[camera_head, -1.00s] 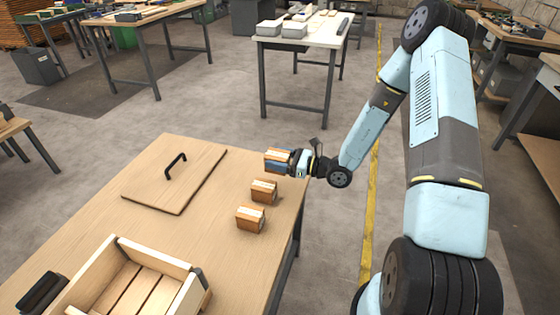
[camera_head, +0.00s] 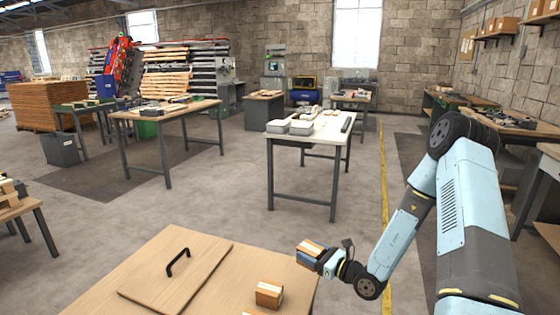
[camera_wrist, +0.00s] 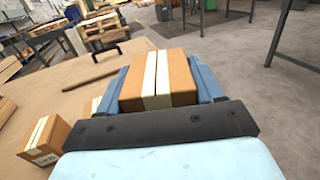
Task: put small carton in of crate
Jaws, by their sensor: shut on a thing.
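My gripper (camera_head: 318,256) is shut on a small carton (camera_head: 309,250), brown with a pale tape stripe, at the right edge of the near wooden table. In the wrist view the held carton (camera_wrist: 158,78) sits between the two blue fingers of my gripper (camera_wrist: 160,85). A second small carton (camera_head: 269,294) stands on the table, left of and nearer than my gripper. In the wrist view a loose carton (camera_wrist: 44,138) stands at the left, and part of another shows beside my gripper's left finger. The crate is outside both current views.
A flat wooden lid (camera_head: 205,265) with a black handle (camera_head: 177,262) lies on the near table (camera_head: 110,296). A white-topped table (camera_head: 315,130) with grey boxes stands beyond. Open floor lies between them.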

